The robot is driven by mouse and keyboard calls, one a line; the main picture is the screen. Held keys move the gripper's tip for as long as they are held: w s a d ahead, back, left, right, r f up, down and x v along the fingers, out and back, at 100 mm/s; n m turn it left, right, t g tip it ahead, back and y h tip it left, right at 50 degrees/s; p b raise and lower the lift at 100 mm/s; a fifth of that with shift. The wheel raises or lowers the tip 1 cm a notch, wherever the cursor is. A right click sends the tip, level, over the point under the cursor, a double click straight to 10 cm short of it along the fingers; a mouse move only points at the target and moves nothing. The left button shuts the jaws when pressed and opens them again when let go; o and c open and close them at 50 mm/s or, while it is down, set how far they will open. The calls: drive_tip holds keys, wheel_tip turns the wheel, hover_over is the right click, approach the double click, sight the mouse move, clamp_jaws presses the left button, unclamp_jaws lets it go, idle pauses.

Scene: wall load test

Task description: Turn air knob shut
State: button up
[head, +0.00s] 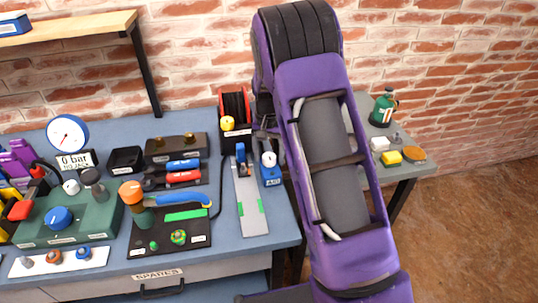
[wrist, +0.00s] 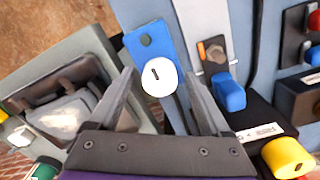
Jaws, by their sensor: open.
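The air knob (head: 268,159) is a white round knob on a blue block labelled AIR (head: 271,178), at the right end of the blue bench in the head view. In the wrist view the white knob (wrist: 160,77) shows a short dark slot on its face and sits on a blue plate (wrist: 150,42). My gripper (wrist: 158,88) is open, with one grey finger on each side of the knob in the picture. Gaps show between fingers and knob; I cannot tell how deep the fingertips reach. In the head view my purple arm covers the area just right of the block.
A metal strip with a blue lever (head: 240,154) stands close left of the knob; the lever also shows in the wrist view (wrist: 228,92). A red reel (head: 235,106) and a yellow knob (head: 227,123) are behind. A grey side table (head: 408,169) holds small items at right.

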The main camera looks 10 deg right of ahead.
sight(268, 155)
wheel_tip(268, 155, up, 17)
drive_tip(key=p, duration=0.1)
drive_tip(key=shift+a+r+p, duration=0.15)
drive_tip(key=shift+r+p, duration=0.05)
drive_tip(key=shift+p, duration=0.15)
drive_tip(key=shift+w, duration=0.1)
